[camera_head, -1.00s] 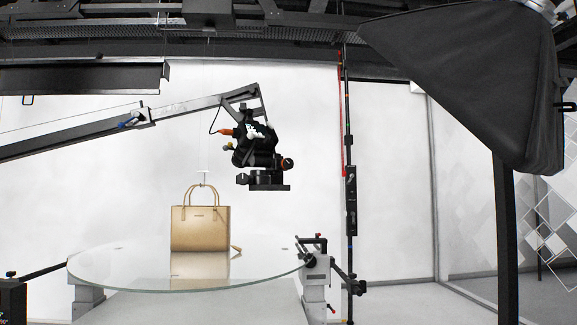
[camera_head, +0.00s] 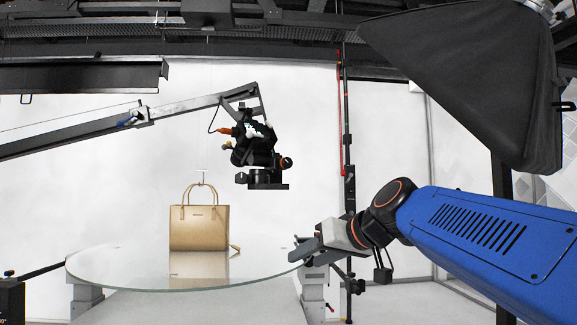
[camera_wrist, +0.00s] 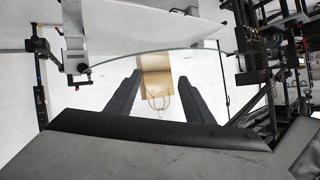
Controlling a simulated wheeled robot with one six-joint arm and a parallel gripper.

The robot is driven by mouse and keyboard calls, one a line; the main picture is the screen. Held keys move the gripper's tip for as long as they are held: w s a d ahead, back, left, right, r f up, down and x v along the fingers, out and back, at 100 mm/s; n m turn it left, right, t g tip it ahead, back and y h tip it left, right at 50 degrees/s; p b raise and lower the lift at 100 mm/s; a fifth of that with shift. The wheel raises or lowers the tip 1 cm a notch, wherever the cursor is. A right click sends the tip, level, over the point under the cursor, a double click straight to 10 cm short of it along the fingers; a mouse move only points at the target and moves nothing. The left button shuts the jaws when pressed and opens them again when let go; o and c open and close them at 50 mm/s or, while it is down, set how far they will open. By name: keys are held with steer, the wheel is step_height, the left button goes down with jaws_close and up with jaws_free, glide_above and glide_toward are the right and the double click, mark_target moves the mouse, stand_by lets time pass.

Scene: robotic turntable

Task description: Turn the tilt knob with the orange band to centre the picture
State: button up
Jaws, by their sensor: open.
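The tilt knob with the orange band (camera_head: 287,162) is on the right side of the black camera head (camera_head: 255,150), which hangs from a boom above and right of the bag. My gripper (camera_head: 296,250) is open and empty, well below the knob in the head view, by the right rim of the glass turntable. In the wrist view its two fingers (camera_wrist: 159,76) stand apart, with the bag seen between them in the distance. I cannot make out the knob in the wrist view.
A tan handbag (camera_head: 199,228) stands on the glass turntable (camera_head: 110,272). The boom (camera_head: 75,132) comes from the left. A black upright stand (camera_head: 350,185) is behind my gripper, and a softbox (camera_head: 475,80) fills the upper right. Between gripper and camera head the picture shows white backdrop.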

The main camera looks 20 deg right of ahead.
mark_target(288, 162)
steer(key=w+d+r+t, duration=0.2)
steer(key=r, duration=0.6)
steer(key=w+d+r+t, duration=0.2)
steer(key=w+d+r, duration=0.1)
steer(key=r, duration=0.5)
steer(key=w+d+r+t, duration=0.1)
steer(key=w+d+r, duration=0.1)
steer(key=r, duration=0.6)
steer(key=shift+y, duration=0.3)
steer(key=x, duration=1.7)
steer(key=shift+d+r, duration=0.15)
steer(key=shift+d, duration=0.1)
steer(key=shift+c, duration=0.6)
steer(key=c, duration=0.9)
